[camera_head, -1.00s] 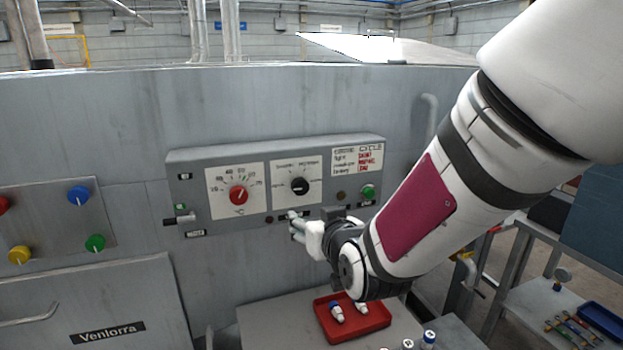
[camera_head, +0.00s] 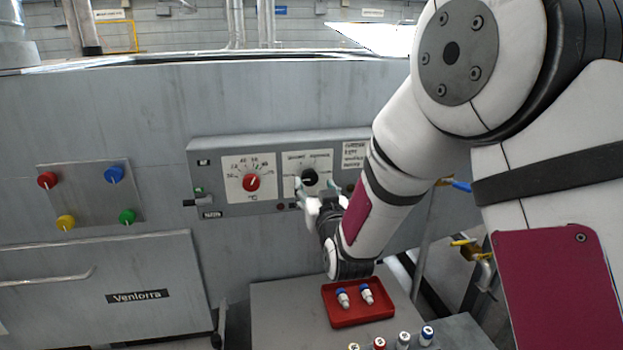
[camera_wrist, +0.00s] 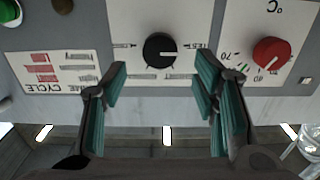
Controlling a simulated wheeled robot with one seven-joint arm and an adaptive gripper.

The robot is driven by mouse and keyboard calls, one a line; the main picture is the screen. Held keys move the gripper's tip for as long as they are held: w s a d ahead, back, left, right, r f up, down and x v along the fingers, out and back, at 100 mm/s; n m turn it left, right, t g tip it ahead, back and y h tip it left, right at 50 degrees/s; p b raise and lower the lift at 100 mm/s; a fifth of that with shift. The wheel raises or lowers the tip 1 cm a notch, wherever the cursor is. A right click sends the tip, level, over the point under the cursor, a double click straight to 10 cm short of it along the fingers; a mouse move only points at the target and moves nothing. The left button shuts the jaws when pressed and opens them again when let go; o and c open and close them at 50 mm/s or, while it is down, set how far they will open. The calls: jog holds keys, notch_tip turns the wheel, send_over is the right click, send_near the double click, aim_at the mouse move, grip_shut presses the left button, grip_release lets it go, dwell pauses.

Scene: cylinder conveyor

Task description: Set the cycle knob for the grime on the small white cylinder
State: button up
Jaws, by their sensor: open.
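The black cycle knob (camera_head: 309,177) sits on a white dial plate on the grey control panel (camera_head: 236,144). It also shows in the wrist view (camera_wrist: 159,49), which is upside down; its light mark points to the picture's right. My gripper (camera_head: 316,189) is open just below and in front of the knob. In the wrist view its teal fingers (camera_wrist: 161,80) are spread to either side below the knob, apart from it. Two white cylinders with blue tops (camera_head: 342,299) (camera_head: 367,295) are in the red tray (camera_head: 360,318); grime on them is too small to tell.
A red temperature knob (camera_head: 251,182) is left of the cycle knob. A cycle chart (camera_wrist: 62,68) with red and dark text is partly hidden by my arm in the head view. Several capped cylinders (camera_head: 403,341) stand in front of the tray. Coloured knobs are on a panel (camera_head: 90,195) further left.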

aim_at(311, 178)
jog(key=shift+x, duration=2.7)
jog(key=shift+c, duration=0.5)
jog(key=c, duration=1.1)
